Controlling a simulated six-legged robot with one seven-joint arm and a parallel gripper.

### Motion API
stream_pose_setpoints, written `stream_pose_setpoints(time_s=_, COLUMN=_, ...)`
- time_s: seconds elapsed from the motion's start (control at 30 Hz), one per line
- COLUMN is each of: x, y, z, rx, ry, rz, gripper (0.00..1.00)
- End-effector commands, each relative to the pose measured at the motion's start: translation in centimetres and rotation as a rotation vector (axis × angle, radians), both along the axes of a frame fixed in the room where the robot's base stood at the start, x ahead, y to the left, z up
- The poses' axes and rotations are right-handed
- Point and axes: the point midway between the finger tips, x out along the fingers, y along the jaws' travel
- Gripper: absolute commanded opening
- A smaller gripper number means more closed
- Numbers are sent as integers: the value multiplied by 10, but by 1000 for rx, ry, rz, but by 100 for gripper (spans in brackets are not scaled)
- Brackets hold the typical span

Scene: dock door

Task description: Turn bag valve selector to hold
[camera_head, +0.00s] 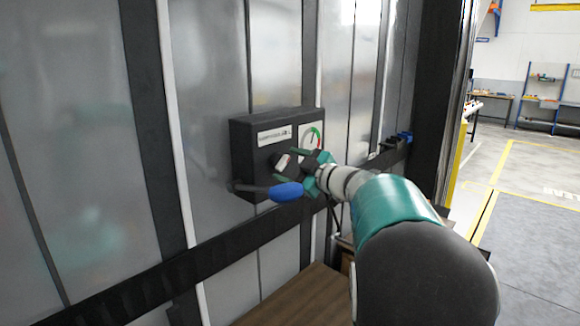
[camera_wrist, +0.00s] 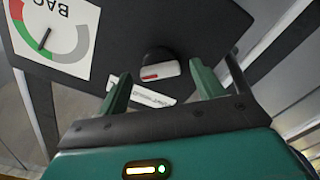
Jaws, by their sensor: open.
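The valve box (camera_head: 246,160) is a black panel mounted on the metallic wall in the head view. Its selector knob (camera_wrist: 160,66) is dark with a pale face and a red mark, and shows between and just beyond my fingertips in the wrist view. My gripper (camera_head: 297,167) is at the front of the box with its two green fingers spread. The fingers lie on either side of the knob in the wrist view, with no clear contact. The dial gauge (camera_wrist: 50,32), with red, green and grey bands, is at upper left there. The knob's lettering cannot be read.
A blue-gripped lever (camera_head: 286,192) sticks out below the box, close under my gripper. A dark horizontal rail (camera_head: 130,292) runs along the wall. A brown wooden surface (camera_head: 300,300) is below. Open floor (camera_head: 530,215) lies at the right.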

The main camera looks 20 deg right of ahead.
Motion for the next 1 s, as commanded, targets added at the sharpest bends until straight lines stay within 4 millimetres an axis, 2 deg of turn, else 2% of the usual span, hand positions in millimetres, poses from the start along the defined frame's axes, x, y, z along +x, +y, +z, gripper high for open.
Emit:
stream_pose_setpoints(time_s=0.3, x=3, y=1, z=0, rx=0, ry=0, rz=0, gripper=65)
stream_pose_setpoints(time_s=0.5, x=3, y=1, z=0, rx=0, ry=0, rz=0, gripper=26)
stream_pose_setpoints(time_s=0.53, x=3, y=1, z=0, rx=0, ry=0, rz=0, gripper=23)
stream_pose_setpoints(time_s=1.0, x=2, y=1, z=0, rx=-87, ry=-36, rz=0, gripper=23)
